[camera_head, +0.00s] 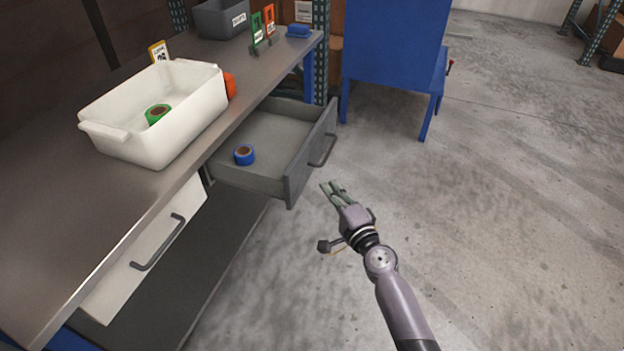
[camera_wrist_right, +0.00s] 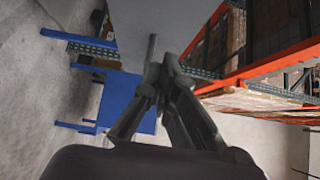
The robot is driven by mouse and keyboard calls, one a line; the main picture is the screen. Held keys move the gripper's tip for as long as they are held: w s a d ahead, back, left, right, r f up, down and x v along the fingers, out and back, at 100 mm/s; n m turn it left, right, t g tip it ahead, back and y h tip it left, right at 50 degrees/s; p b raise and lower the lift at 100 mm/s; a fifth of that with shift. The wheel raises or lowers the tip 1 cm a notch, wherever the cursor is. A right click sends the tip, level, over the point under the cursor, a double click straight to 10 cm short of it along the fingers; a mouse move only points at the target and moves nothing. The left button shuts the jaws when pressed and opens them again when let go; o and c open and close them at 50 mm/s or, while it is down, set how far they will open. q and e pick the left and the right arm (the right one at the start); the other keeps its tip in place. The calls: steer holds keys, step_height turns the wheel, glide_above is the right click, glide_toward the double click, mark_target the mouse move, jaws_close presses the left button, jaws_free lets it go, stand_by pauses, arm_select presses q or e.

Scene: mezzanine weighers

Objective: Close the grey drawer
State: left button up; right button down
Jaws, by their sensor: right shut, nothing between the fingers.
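The grey drawer (camera_head: 290,168) stands pulled out from under the workbench in the head view, with a dark bar handle (camera_head: 323,150) on its front. A roll of blue tape (camera_head: 244,155) lies inside it. My right gripper (camera_head: 331,188) is shut and empty, in front of the drawer front and a little below and right of the handle in the picture, apart from it. In the right wrist view, the fingers (camera_wrist_right: 165,75) are together, with a grey surface behind them, likely the drawer front. My left gripper is not in view.
A white bin (camera_head: 190,125) holding green tape (camera_head: 157,114) stands on the workbench (camera_head: 60,215). A closed white drawer (camera_head: 120,275) is nearer me. A blue cabinet (camera_head: 395,50) stands beyond the grey drawer. The floor (camera_head: 520,200) to the right is clear.

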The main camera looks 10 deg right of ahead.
mark_target(304, 167)
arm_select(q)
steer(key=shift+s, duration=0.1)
arm_select(e)
steer(key=w+a, duration=0.3)
steer(key=w, duration=0.1)
steer(key=shift+w+a, duration=0.25)
steer(key=shift+a, duration=0.15)
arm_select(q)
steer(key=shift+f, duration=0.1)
